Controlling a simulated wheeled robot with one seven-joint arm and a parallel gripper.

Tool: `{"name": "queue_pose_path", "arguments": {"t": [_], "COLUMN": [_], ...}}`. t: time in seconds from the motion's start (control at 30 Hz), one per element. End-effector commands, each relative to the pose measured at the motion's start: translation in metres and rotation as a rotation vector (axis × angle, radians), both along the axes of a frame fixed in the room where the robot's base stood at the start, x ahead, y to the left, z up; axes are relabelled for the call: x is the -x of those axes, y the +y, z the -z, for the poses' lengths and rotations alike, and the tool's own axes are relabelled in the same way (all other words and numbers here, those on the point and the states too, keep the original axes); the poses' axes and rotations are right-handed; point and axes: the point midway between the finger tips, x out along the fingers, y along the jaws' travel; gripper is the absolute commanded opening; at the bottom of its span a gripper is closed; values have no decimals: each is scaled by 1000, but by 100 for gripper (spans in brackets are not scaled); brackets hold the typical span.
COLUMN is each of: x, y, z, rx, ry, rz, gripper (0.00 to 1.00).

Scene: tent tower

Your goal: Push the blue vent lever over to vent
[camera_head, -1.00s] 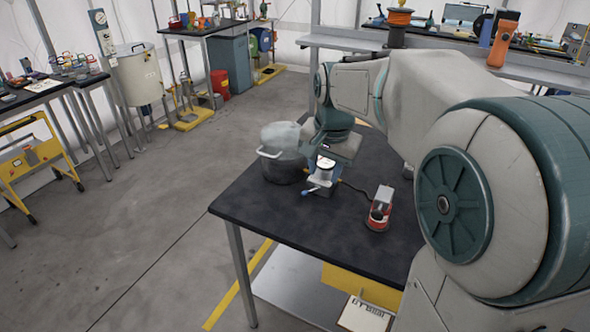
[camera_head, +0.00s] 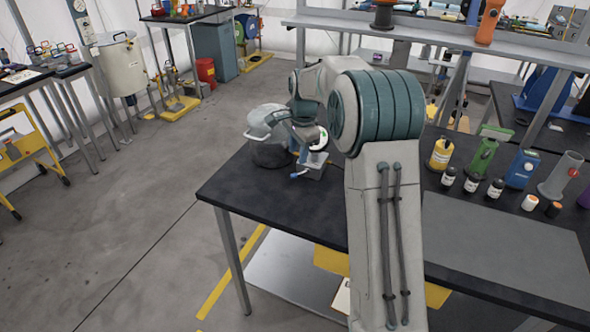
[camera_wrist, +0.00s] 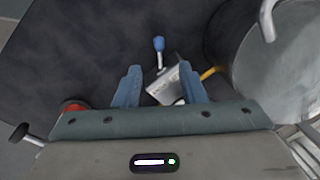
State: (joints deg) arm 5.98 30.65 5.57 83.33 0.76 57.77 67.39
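The blue vent lever (camera_wrist: 158,44) shows in the wrist view as a blue knob on a thin metal stem. The stem rises from a silver block (camera_wrist: 164,84), which is partly hidden by my gripper. My gripper (camera_wrist: 158,68) is open and empty, with one blue finger on each side of the stem and the knob beyond the fingertips. I cannot tell whether either finger touches the lever. In the head view the lever's blue tip (camera_head: 294,176) sticks out to the left of the small device (camera_head: 314,167). My arm hides much of the device there.
A red object (camera_wrist: 73,106) lies left of the gripper. Bottles and holders, including a yellow one (camera_head: 440,153), stand on the table's right.

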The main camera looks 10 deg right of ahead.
Motion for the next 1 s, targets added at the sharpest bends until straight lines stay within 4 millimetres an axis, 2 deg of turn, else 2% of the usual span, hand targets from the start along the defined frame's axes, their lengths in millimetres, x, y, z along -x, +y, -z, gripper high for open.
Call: {"name": "queue_pose_path", "arguments": {"t": [0.03,0.2,0.4,0.57,0.83,0.97,1.0], "x": [-1,-6,-10,-12,-12,-12,-12], "y": [0,3,4,4,4,4,4], "z": [12,46,72,81,82,82,81], "rx": [0,0,0,1,1,1,1], "ry": [5,4,1,1,0,0,0], "rz": [0,-1,0,-1,-1,-1,-1], "gripper": [37,37,37,37,37,1,0]}}
